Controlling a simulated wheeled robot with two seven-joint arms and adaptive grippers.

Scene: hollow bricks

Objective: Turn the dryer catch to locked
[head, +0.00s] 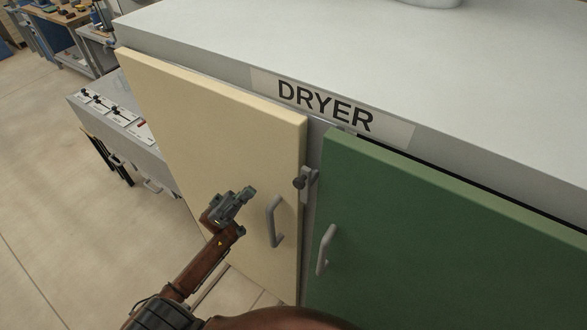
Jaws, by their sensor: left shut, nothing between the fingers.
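The dryer (200,35) is a large grey cabinet with a "DRYER" label (325,106) above its doors. A cream door (215,140) is on the left and a green door (440,230) on the right. The catch (306,182) is a small grey piece with a dark round knob, at the gap between the doors near their top. My left gripper (248,193) is shut and empty in front of the cream door, left of the catch and apart from it. My right gripper is not in view.
Each door has a grey bar handle, one on the cream door (274,222) and one on the green door (325,250). A grey bench with a switch panel (115,110) stands to the left. Farther back are workbenches (60,30).

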